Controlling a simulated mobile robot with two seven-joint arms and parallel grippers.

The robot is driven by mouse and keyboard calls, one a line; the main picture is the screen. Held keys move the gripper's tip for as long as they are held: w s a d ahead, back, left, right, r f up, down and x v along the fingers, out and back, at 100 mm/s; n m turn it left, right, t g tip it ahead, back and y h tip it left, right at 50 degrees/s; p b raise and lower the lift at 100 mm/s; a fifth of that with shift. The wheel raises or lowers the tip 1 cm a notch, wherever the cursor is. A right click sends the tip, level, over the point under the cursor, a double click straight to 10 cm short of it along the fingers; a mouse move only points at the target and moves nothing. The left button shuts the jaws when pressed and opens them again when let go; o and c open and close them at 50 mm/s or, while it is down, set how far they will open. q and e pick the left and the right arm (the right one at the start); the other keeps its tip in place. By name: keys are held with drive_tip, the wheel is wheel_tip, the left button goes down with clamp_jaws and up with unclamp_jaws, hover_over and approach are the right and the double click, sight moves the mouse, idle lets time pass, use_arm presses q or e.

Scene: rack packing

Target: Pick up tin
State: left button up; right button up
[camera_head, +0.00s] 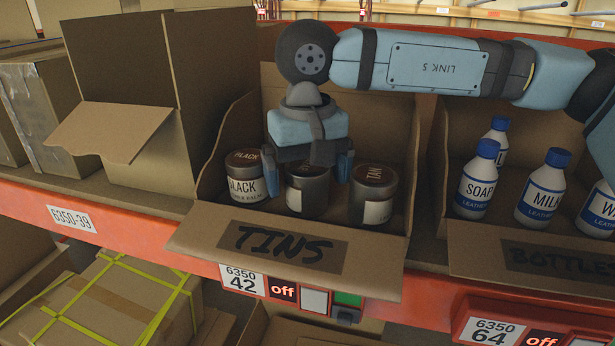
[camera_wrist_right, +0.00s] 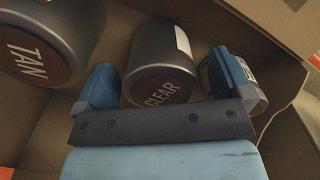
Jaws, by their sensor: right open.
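Three grey tins with brown lids stand in the cardboard box marked TINS (camera_head: 225,239). In the head view they are the black tin (camera_head: 246,186) at left, a middle tin (camera_head: 308,197) and the tan tin (camera_head: 373,203) at right. My right gripper (camera_head: 311,172) points down over the middle tin, open, one finger on each side of it. In the wrist view the middle tin's lid reads CLEAR (camera_wrist_right: 160,90) and sits between the blue fingers (camera_wrist_right: 165,85). The TAN tin (camera_wrist_right: 50,40) is at upper left there. The black tin is partly behind a finger. My left gripper is not in view.
A box of white bottles with blue caps (camera_head: 541,187) stands to the right on the shelf. An open cardboard box (camera_head: 126,137) stands to the left. The red shelf edge (camera_head: 120,223) runs along the front. Box walls stand close around the tins.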

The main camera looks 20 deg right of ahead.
drive_tip(key=shift+f, duration=0.55)
drive_tip(key=c, duration=1)
drive_tip(key=shift+c, duration=0.2)
drive_tip(key=shift+r, duration=0.15)
